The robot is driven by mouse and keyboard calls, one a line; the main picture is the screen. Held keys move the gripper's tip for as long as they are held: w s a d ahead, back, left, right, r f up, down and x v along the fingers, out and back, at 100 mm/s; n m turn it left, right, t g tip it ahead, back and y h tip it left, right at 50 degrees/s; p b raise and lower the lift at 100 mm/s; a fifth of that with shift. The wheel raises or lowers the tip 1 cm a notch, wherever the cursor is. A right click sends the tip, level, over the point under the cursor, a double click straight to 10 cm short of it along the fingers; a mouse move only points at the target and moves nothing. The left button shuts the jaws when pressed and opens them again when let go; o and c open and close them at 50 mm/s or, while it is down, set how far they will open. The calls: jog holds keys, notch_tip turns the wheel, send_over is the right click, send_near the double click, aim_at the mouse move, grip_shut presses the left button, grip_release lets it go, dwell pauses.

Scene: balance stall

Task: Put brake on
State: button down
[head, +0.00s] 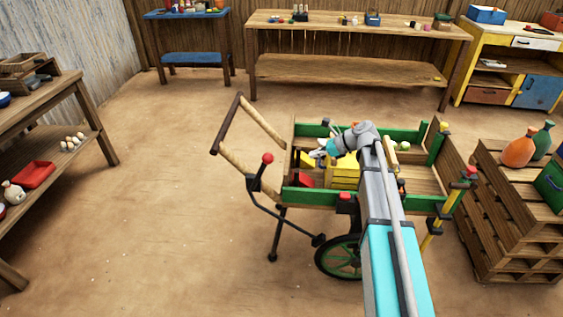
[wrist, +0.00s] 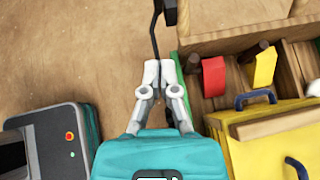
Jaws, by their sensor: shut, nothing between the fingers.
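A wooden cart with green side rails (head: 312,196) stands in the middle of the head view. A dark lever with a red knob (head: 267,158), probably the brake, rises at the cart's left end near the handle (head: 228,120). My gripper (head: 317,154) is over the left part of the cart bed, to the right of the knob and apart from it in the picture. In the wrist view my gripper's fingers (wrist: 158,68) are together and empty. A dark rod and block (wrist: 169,12) show just beyond the fingertips there; I cannot tell whether they belong to the lever.
A yellow box (head: 346,170) lies in the cart, and it fills the lower right of the wrist view (wrist: 275,140). A pallet stack (head: 505,225) with bottles stands right of the cart. Shelves stand at the left. The floor left of the cart is clear.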

jog(key=shift+a+f, duration=0.1)
jog(key=shift+f, duration=0.05)
jog(key=a+r+b+x, duration=0.1)
jog(key=b+x, duration=0.4)
jog(key=x, duration=0.7)
jog(key=shift+w+a+r, duration=0.2)
jog(key=shift+a+r, duration=0.35)
jog(key=shift+r, duration=0.05)
jog(key=shift+d, duration=0.1)
